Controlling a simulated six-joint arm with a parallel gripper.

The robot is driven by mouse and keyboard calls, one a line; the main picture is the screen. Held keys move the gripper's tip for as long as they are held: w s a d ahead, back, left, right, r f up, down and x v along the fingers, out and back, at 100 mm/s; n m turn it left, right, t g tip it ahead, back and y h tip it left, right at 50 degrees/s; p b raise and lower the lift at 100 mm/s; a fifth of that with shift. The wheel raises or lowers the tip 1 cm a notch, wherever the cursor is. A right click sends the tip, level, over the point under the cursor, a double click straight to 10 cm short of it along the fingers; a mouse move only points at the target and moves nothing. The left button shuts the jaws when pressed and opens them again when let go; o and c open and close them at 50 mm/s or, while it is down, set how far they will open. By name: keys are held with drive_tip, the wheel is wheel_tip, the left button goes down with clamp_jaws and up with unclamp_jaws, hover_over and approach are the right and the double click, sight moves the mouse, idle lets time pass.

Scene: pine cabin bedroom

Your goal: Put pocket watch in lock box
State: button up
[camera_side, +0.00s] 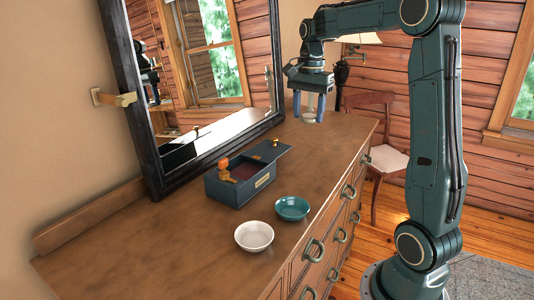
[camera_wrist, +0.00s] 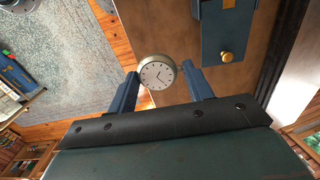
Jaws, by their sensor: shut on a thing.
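The pocket watch (camera_wrist: 157,72) has a pale round face with dark marks and a metal rim. In the wrist view it sits between the two blue fingers of my gripper (camera_wrist: 161,82), which is shut on it. In the side view my gripper (camera_side: 309,112) points down over the far end of the dresser; a small pale shape shows between its fingers, too small to make out. The lock box (camera_side: 235,190) is dark blue-grey with a reddish inside and stands open mid-dresser, its lid (camera_side: 270,151) at the back right. My gripper is beyond the box, apart from it.
A white bowl (camera_side: 254,236) and a teal bowl (camera_side: 292,208) stand in front of the box on the wooden dresser (camera_side: 150,240). A dark-framed mirror (camera_side: 215,125) leans along the wall behind. A chair (camera_side: 385,160) stands beyond.

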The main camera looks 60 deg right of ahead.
drive_tip(key=w+a+r, duration=0.2)
drive_tip(key=w+a, duration=0.2)
drive_tip(key=w, duration=0.4)
drive_tip(key=r, duration=0.1)
hover_over(246, 175)
wheel_tip(246, 175, down, 15)
drive_tip(key=shift+d+f, duration=0.1)
drive_tip(key=shift+f, duration=0.1)
idle(0.4)
drive_tip(key=shift+f, duration=2.1)
drive_tip(key=shift+f, duration=0.15)
drive_tip(key=o, duration=0.7)
